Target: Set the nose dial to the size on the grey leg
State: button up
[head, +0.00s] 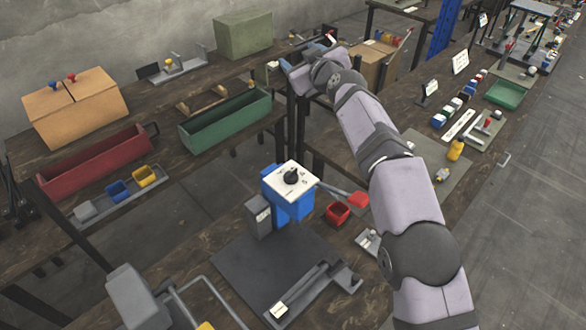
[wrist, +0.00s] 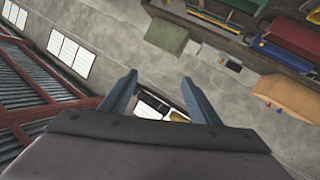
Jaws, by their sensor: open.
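A black dial knob (head: 291,176) sits on a white, marked plate (head: 302,187) on top of a blue press head (head: 291,208). The marks are too small to read. A grey block (head: 258,217) with a small pale label stands against the press's left side. A long grey piece (head: 312,291) with a white tag lies in front on the dark base plate; I cannot tell which grey part is the leg, and no size is legible. My gripper (wrist: 160,90) is open, with nothing between its fingers, far from the dial at the back of the room.
A red-tipped lever (head: 357,199) sticks out right of the press, above a small red bin (head: 338,213). Red (head: 97,168) and green (head: 226,121) trays and a cardboard box (head: 75,106) stand on the left bench. My arm crosses the right bench.

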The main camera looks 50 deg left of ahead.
jog(key=s+d+f+n+g+h, duration=0.35)
jog(key=s+f, duration=0.25)
jog(key=f, duration=0.4)
jog(key=m+g+h, duration=0.1)
jog(key=g+h, duration=0.3)
jog(key=h, duration=0.2)
send_near(292, 172)
jog(key=f, duration=0.1)
jog(key=shift+a+p+x, duration=0.2)
jog(key=shift+p+x, duration=1.25)
jog(key=shift+x, duration=2.5)
jog(key=shift+r, duration=0.1)
jog(key=c, duration=1.1)
